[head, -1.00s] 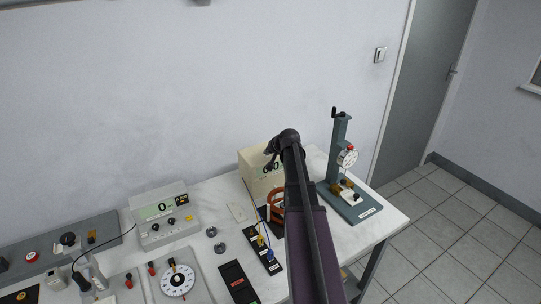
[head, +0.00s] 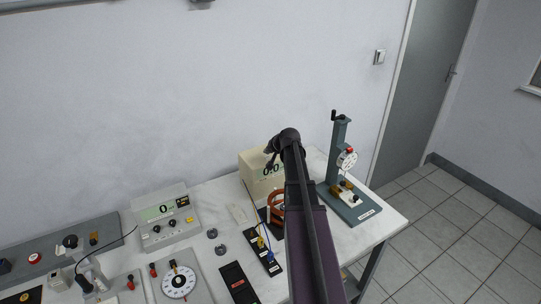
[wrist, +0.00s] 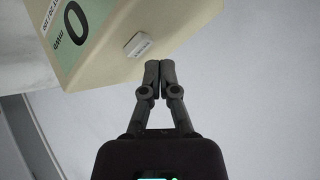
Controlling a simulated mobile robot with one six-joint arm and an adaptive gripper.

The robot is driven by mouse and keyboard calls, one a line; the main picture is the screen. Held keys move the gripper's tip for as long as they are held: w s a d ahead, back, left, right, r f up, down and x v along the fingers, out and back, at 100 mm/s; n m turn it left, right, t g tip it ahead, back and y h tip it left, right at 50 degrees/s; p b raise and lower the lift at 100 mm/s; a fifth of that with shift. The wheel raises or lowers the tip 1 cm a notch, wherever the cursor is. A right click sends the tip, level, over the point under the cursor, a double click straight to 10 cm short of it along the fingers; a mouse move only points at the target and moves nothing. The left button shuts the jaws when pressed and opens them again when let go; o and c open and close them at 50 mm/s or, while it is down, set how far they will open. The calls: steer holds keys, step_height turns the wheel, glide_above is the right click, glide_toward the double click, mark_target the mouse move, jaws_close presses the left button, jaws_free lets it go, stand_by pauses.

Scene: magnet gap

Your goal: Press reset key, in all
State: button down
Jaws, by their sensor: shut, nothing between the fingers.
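A beige meter box (head: 254,174) stands at the back of the bench, its display partly hidden by my arm. In the wrist view the same box (wrist: 175,25) fills the top, with a pale green display (wrist: 75,28) reading a large 0. A small white raised key or plate (wrist: 138,46) with tiny, unreadable lettering sits on its face. My gripper (wrist: 159,68) is shut and empty. Its tips overlap the box's edge just below and right of that white piece; I cannot tell whether they touch. In the head view my gripper (head: 270,157) is in front of the box.
A grey meter (head: 166,215) stands to the left, and a green dial-gauge stand (head: 341,150) to the right. An orange coil (head: 277,208), a black strip with yellow and blue leads (head: 264,251) and a round dial plate (head: 179,282) lie around the front. The white bench (head: 352,238) is bare at the right front.

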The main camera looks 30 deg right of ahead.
mark_target(267, 158)
steer(key=shift+r, duration=0.1)
stand_by(0.3)
step_height(267, 158, up, 5)
steer(key=p, duration=0.5)
stand_by(0.9)
steer(key=shift+a, duration=0.15)
steer(key=s+a+f+n+g, duration=0.2)
steer(key=s+a, duration=0.3)
steer(key=a, duration=0.4)
steer(key=s+a+f+n+g+y, duration=0.15)
steer(key=s+a, duration=0.25)
steer(key=a, duration=0.6)
steer(key=s+a+f+n+g, duration=0.25)
steer(key=s+a, duration=0.25)
steer(key=a, duration=0.4)
steer(key=s+a+n+g+h, duration=0.2)
steer(key=s+a+g, duration=0.1)
steer(key=s+a, duration=0.5)
steer(key=shift+s+n, duration=0.3)
steer(key=shift+s, duration=0.75)
